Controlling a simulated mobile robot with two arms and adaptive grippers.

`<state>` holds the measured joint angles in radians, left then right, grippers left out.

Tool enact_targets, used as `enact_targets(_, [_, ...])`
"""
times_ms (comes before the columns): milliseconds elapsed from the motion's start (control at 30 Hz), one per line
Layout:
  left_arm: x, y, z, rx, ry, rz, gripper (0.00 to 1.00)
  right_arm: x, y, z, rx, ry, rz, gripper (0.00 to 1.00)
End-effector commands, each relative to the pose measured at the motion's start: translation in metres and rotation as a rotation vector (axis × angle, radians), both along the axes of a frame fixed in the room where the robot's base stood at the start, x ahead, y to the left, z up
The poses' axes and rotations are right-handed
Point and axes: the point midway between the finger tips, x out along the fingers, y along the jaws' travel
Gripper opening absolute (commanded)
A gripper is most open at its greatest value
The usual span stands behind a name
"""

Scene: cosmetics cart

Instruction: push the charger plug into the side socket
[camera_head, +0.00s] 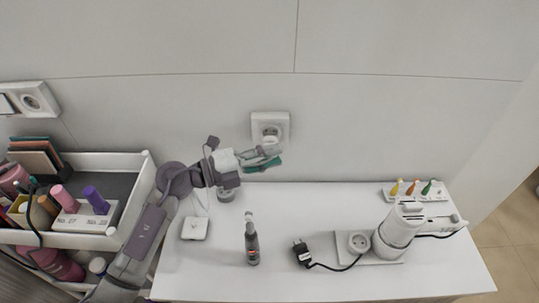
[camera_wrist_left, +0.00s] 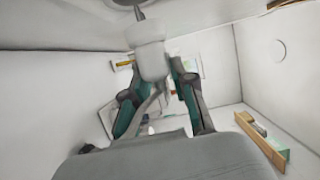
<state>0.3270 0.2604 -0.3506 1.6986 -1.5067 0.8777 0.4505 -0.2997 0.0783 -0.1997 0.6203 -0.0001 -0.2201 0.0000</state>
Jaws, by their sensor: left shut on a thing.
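My left gripper (camera_head: 268,157) has teal finger pads and sits close to the back wall, just below the wall socket (camera_head: 270,128). In the left wrist view the gripper (camera_wrist_left: 158,90) is shut on a white charger plug (camera_wrist_left: 150,58). The plug's pin end points to the top of that picture, toward a dark rounded shape at the edge. In the head view the fingers largely hide the plug. I cannot tell whether its pins touch the socket. Another wall socket (camera_head: 34,99) is at the far left, beside a switch. My right gripper does not show.
A white pad (camera_head: 195,229) with a thin cable, a dark bottle (camera_head: 251,244) and a black plug (camera_head: 301,251) are on the white table (camera_head: 222,281). A white appliance (camera_head: 395,233) and a socket block (camera_head: 358,243) stand at right. A cosmetics cart (camera_head: 146,180) is at left.

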Motion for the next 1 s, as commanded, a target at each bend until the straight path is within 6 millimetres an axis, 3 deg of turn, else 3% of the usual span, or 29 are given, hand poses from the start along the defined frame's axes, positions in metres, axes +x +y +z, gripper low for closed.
enact_targets(1000, [0.0002, 0.0006, 0.0004, 0.0, 0.0, 0.001, 0.0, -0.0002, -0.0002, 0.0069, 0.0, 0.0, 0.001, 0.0])
